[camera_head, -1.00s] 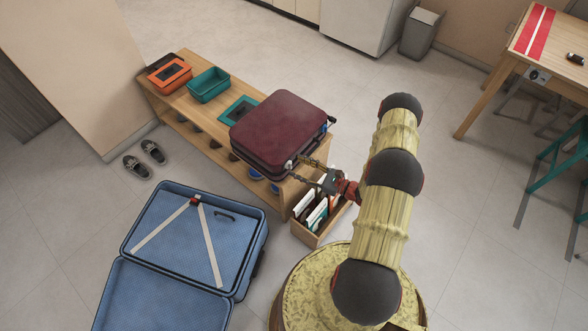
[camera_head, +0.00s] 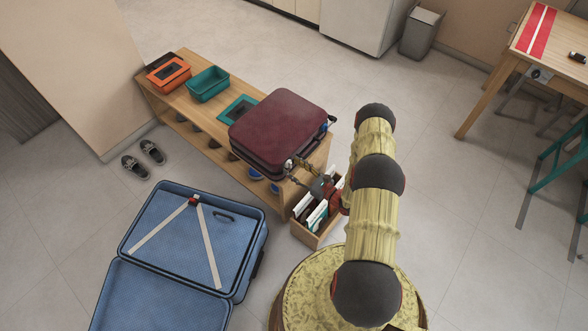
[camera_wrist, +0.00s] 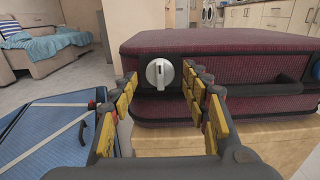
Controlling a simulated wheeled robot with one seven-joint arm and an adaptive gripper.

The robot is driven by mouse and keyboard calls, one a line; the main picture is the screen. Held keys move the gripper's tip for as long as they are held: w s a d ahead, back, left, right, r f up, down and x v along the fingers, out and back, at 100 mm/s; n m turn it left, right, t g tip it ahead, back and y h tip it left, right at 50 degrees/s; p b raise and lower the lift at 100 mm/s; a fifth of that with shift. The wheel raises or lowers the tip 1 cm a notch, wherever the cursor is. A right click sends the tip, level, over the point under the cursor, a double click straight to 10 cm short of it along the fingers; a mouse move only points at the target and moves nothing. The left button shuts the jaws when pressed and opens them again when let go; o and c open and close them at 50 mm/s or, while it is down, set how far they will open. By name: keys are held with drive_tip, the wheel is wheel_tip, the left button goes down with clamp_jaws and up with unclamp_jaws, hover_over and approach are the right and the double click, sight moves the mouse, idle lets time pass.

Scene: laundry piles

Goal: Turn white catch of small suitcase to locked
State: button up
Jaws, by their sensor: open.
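The small suitcase (camera_head: 284,130) is maroon and closed, lying flat on the wooden shoe bench. Its front side fills the right of the wrist view (camera_wrist: 230,52). The white catch (camera_wrist: 160,73) is a round knob with a raised bar that stands about upright, on the suitcase's front near its left corner. My gripper (camera_wrist: 159,77) is open, its yellow-padded fingers at either side of the catch; whether they touch it I cannot tell. In the head view my gripper (camera_head: 298,170) is at the suitcase's near corner. The catch is too small to read there.
A large blue suitcase (camera_head: 262,238) lies open on the floor at the left. A wooden box of upright items (camera_head: 318,239) stands under my gripper. Teal (camera_head: 208,84) and orange (camera_head: 169,76) trays sit farther along the wooden bench (camera_head: 172,103).

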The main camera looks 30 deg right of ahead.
drive_tip(key=shift+w, duration=0.15)
drive_tip(key=shift+c, duration=0.9)
drive_tip(key=c, duration=1)
